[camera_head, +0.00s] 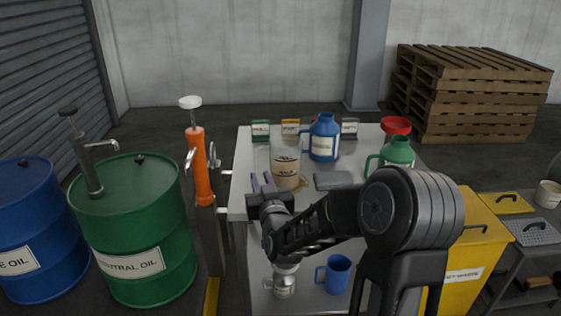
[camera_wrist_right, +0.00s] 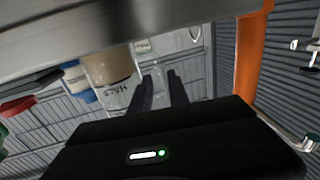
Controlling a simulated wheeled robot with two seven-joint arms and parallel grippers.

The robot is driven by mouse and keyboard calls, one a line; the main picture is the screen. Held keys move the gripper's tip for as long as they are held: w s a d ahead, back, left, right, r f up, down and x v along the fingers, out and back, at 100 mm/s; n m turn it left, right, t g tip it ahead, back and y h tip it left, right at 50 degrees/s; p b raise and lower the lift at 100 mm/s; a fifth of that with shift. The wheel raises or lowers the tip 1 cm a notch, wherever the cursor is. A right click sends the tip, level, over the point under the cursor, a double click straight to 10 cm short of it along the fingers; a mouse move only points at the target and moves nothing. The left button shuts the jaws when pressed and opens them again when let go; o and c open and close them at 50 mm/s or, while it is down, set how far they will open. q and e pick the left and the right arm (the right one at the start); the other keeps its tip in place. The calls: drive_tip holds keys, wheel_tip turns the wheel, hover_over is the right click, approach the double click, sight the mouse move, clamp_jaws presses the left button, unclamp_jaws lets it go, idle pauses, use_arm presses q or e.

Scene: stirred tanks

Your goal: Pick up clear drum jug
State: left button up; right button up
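A pale jug with a dark-printed label and tan lower part (camera_head: 286,168) stands upright on the white table top, its handle toward the right. It looks like the clear jug. In the right wrist view, a tan, labelled vessel (camera_wrist_right: 108,68) that seems to be the same jug shows left of the fingers. My right gripper (camera_head: 262,181) is at the table's left edge, just left of and in front of the jug. Its two fingers are apart with nothing held between them; they also show in the wrist view (camera_wrist_right: 159,76). My left gripper is not in view.
A blue jug (camera_head: 324,140) stands behind and right, a green jug (camera_head: 397,152) with a red funnel (camera_head: 396,125) farther right. A grey flat item (camera_head: 336,180) lies nearby. An orange pump (camera_head: 199,170) rises left of the table. A blue mug (camera_head: 338,275) sits lower.

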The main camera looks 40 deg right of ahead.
sight(257, 165)
drive_tip(key=shift+s+a+r, duration=0.1)
drive_tip(key=shift+s, duration=0.05)
drive_tip(key=shift+x, duration=1.35)
drive_tip(key=x, duration=0.5)
drive_tip(key=shift+d, duration=0.25)
drive_tip(key=shift+c, duration=0.5)
clamp_jaws()
idle(0.4)
